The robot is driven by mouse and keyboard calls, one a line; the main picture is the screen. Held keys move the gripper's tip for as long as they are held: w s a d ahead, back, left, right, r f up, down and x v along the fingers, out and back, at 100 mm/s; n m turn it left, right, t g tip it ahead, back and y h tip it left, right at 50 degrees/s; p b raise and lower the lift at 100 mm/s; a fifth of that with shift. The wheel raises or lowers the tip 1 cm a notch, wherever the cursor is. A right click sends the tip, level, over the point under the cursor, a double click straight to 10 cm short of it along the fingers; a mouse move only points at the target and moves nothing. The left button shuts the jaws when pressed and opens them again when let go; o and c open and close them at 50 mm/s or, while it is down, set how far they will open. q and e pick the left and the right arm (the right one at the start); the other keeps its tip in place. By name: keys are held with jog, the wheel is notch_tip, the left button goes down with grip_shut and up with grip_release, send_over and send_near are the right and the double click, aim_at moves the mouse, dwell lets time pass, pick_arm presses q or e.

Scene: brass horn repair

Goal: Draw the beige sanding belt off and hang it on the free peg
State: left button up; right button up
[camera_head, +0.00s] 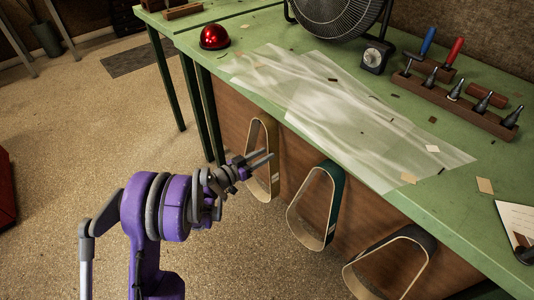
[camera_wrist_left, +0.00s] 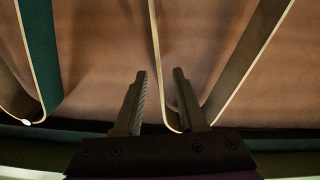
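The beige sanding belt (camera_head: 250,141) hangs as a long loop on the front of the green workbench, leftmost of three belts. It also shows in the left wrist view (camera_wrist_left: 155,45), its narrow end low between my fingers. My left gripper (camera_head: 269,156) is at this belt, with its fingers apart. In the left wrist view the left gripper (camera_wrist_left: 160,72) is open, one finger on each side of a belt edge, and I see no grip on it. The belt's peg is hidden, and I cannot make out a free peg. My right gripper is not in view.
A teal-backed belt (camera_head: 335,200) and a dark belt (camera_head: 419,235) hang to the right. The workbench (camera_head: 265,32) carries a red dome (camera_head: 214,37), a fan (camera_head: 335,12), a dial box (camera_head: 375,57) and a tool rack (camera_head: 460,105). The floor (camera_head: 80,130) at left is open.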

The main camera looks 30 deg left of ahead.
pick_arm(q)
jog(key=v, duration=0.4)
dwell(0.4)
dwell(1.2)
